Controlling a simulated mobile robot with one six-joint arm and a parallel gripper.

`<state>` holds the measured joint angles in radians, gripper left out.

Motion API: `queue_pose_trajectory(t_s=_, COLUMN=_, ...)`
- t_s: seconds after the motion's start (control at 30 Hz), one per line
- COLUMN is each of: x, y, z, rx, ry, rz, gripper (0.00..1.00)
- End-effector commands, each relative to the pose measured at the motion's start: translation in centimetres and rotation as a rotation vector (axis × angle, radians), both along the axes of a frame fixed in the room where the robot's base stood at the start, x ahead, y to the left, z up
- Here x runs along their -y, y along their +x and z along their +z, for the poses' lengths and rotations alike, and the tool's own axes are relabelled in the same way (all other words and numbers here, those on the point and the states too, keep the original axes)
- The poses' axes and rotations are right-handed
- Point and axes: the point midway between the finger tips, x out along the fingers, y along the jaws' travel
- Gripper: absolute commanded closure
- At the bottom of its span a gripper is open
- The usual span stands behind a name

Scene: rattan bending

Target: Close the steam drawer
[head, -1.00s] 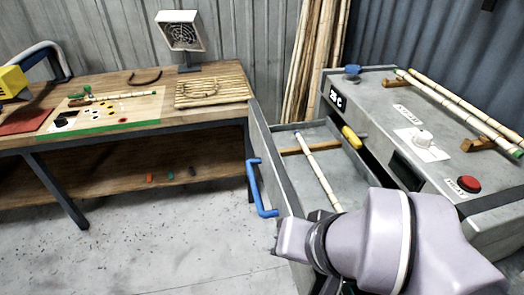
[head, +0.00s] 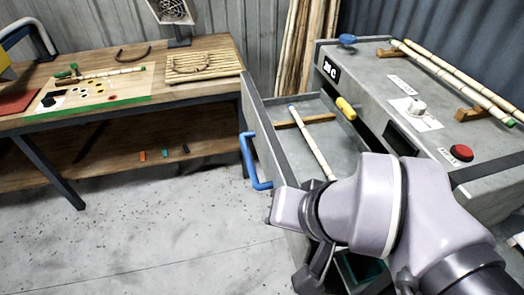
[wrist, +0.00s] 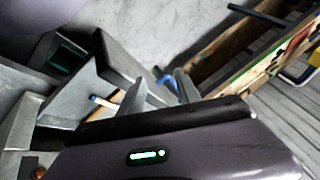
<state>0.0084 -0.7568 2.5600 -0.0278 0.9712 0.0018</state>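The steam drawer (head: 262,128) stands pulled out from the grey steam box. Its blue handle (head: 249,162) is on the outer face of the drawer front. A pale rattan pole (head: 312,143) lies inside, over a wooden support. In the wrist view my gripper (wrist: 160,76) shows two grey fingers held apart, with nothing seen gripped. The blue handle (wrist: 165,80) shows beyond the gap between them, and I cannot tell whether they touch it. In the head view my arm covers the drawer's near end, and the fingers cannot be made out.
A yellow object (head: 346,108) lies at the drawer's back edge. A wooden workbench (head: 205,51) stands to the left. The floor (head: 165,215) before the drawer is clear.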

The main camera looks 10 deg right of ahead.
Motion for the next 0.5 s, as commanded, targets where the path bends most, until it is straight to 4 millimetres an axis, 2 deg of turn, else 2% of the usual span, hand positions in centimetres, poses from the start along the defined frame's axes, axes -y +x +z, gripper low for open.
queue_pose_trajectory(t_s=0.03, x=0.0, y=0.1, z=0.1, rx=0.000, ry=-0.003, rz=0.004, gripper=0.70)
queue_pose_trajectory(t_s=0.1, x=0.1, y=0.9, z=1.0, rx=-0.014, ry=-0.037, rz=0.053, gripper=0.83)
queue_pose_trajectory(t_s=0.17, x=0.2, y=2.7, z=2.5, rx=-0.039, ry=-0.109, rz=0.159, gripper=0.95)
queue_pose_trajectory(t_s=0.2, x=0.4, y=4.6, z=3.7, rx=-0.063, ry=-0.179, rz=0.266, gripper=1.00)
queue_pose_trajectory(t_s=0.27, x=0.5, y=8.1, z=5.2, rx=-0.107, ry=-0.296, rz=0.468, gripper=1.00)
queue_pose_trajectory(t_s=0.33, x=0.5, y=12.8, z=5.8, rx=-0.163, ry=-0.434, rz=0.734, gripper=1.00)
queue_pose_trajectory(t_s=0.43, x=0.2, y=19.3, z=4.4, rx=-0.247, ry=-0.600, rz=1.135, gripper=1.00)
queue_pose_trajectory(t_s=0.5, x=-0.3, y=23.1, z=2.2, rx=-0.299, ry=-0.682, rz=1.396, gripper=1.00)
